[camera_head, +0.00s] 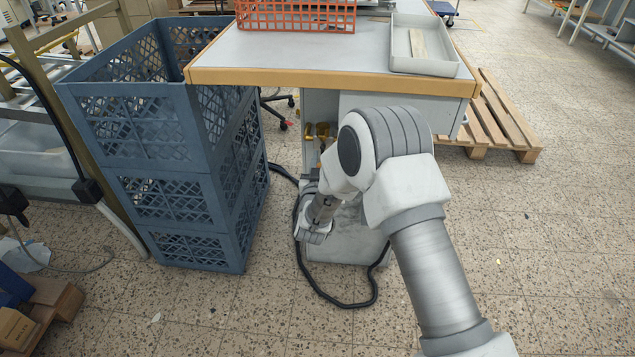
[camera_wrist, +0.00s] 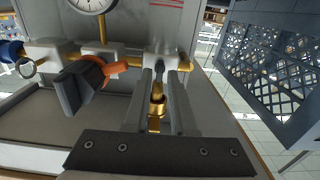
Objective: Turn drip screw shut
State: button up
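In the wrist view, a brass pipe line with pale fittings runs across a grey panel. A brass drip screw (camera_wrist: 157,92) stands below the right-hand fitting (camera_wrist: 160,58). My gripper (camera_wrist: 161,76) reaches up to it, with one finger on each side of the brass. The fingers are apart with the brass between them; I cannot tell whether they press on it. A valve with an orange and black lever (camera_wrist: 85,80) sits to the left. In the head view, brass parts (camera_head: 320,131) show in the opening under the table, and my own arm hides the gripper's fingers.
A round gauge (camera_wrist: 93,3) stands above the pipe. Stacked blue crates (camera_head: 185,170) stand close left of the table (camera_head: 290,60). A black hose (camera_head: 325,292) loops on the floor. A wooden pallet (camera_head: 500,125) lies at the right. Floor at the right is open.

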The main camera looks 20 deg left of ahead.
jog(key=p+v, duration=0.2)
jog(key=v, duration=1.4)
jog(key=shift+p, duration=0.3)
jog(key=w+d+r+g, duration=0.3)
jog(key=w+r, duration=0.3)
jog(key=r, duration=0.2)
jog(key=d+r+g, duration=0.2)
jog(key=d+r, duration=0.6)
jog(key=r, duration=0.1)
jog(key=s+d+r+m+g+h, duration=0.1)
jog(key=s+d+r+g+h, duration=0.2)
jog(key=s+d, duration=0.85)
jog(key=s+d+r+m+g+h, duration=0.1)
jog(key=s+d+r+m+g, duration=0.2)
jog(key=s+d, duration=0.85)
notch_tip(320, 180, up, 21)
jog(key=s+a+n+p, duration=0.1)
jog(key=s+p, duration=0.1)
jog(key=p, duration=1.7)
jog(key=shift+g+p, duration=0.4)
